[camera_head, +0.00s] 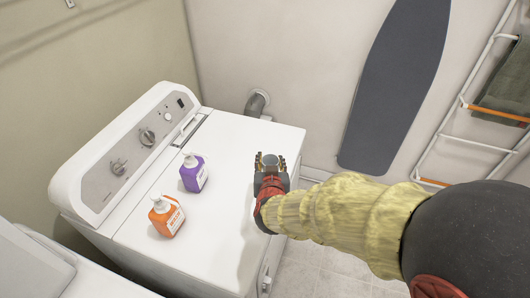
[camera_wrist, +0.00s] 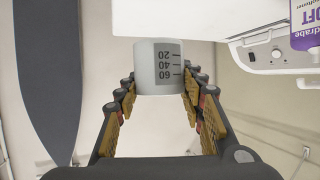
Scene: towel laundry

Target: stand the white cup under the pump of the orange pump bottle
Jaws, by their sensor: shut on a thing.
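The white cup (camera_wrist: 158,68) has dark measuring marks on its side, upside down in the wrist view. My gripper (camera_wrist: 158,88) is shut on it, with a finger on each side. In the head view my gripper (camera_head: 270,162) is at the right side of the white washer top, with the cup (camera_head: 269,159) between its fingers. The orange pump bottle (camera_head: 166,217) stands on the washer, to the left and nearer than my gripper. It has a white pump and a white label.
A purple pump bottle (camera_head: 194,174) stands behind the orange one and also shows partly in the wrist view (camera_wrist: 305,28). The washer top (camera_head: 225,235) is clear between the bottles and my gripper. Its control panel (camera_head: 140,138) rises at the left.

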